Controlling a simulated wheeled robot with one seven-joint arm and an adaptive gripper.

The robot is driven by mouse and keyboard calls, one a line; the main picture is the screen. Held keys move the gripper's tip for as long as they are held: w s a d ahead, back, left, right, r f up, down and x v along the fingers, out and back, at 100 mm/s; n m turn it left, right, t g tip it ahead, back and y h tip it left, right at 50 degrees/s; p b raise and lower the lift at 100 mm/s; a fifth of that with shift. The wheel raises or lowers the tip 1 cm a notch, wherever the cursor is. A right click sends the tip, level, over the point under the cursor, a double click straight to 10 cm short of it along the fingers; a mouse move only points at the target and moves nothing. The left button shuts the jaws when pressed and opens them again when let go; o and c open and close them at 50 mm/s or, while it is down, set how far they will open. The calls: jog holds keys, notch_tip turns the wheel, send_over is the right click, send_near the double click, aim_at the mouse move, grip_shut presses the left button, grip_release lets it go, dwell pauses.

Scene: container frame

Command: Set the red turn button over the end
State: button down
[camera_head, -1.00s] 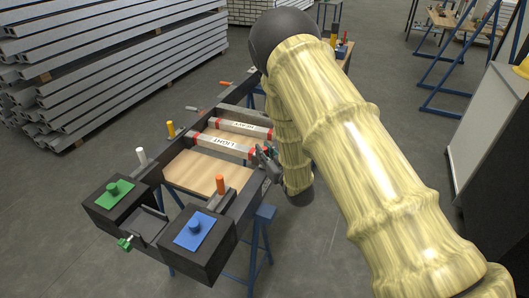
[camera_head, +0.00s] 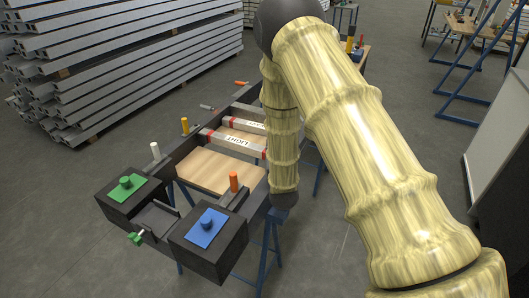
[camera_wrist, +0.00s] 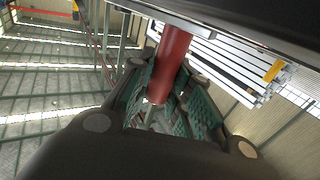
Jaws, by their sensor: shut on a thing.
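A red cylinder (camera_wrist: 174,58), which looks like the red turn button, stands between the green ridged finger pads of my gripper (camera_wrist: 166,92) in the wrist view. The pads touch it on both sides. What its upper end joins is cut off by a dark surface. In the head view my gripper and the red button are hidden behind my arm. The dark container frame (camera_head: 182,152) holds a grey bar marked LIGHT (camera_head: 236,140), with red bands near its left end. The right ends of the bars are hidden by my arm.
An orange button (camera_head: 234,182), a white one (camera_head: 155,150) and a yellow one (camera_head: 185,125) stand on the frame. Blocks with a green knob (camera_head: 125,182) and a blue knob (camera_head: 207,223) are at the near end. Stacked grey profiles (camera_head: 120,60) lie behind left.

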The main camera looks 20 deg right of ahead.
jog(key=shift+w+m+h, duration=0.1)
jog(key=shift+m+h, duration=0.2)
jog(key=shift+h, duration=0.1)
jog(key=c, duration=1.3)
grip_release()
jog(key=shift+d, duration=0.1)
jog(key=v, duration=1.2)
jog(key=shift+r, duration=0.15)
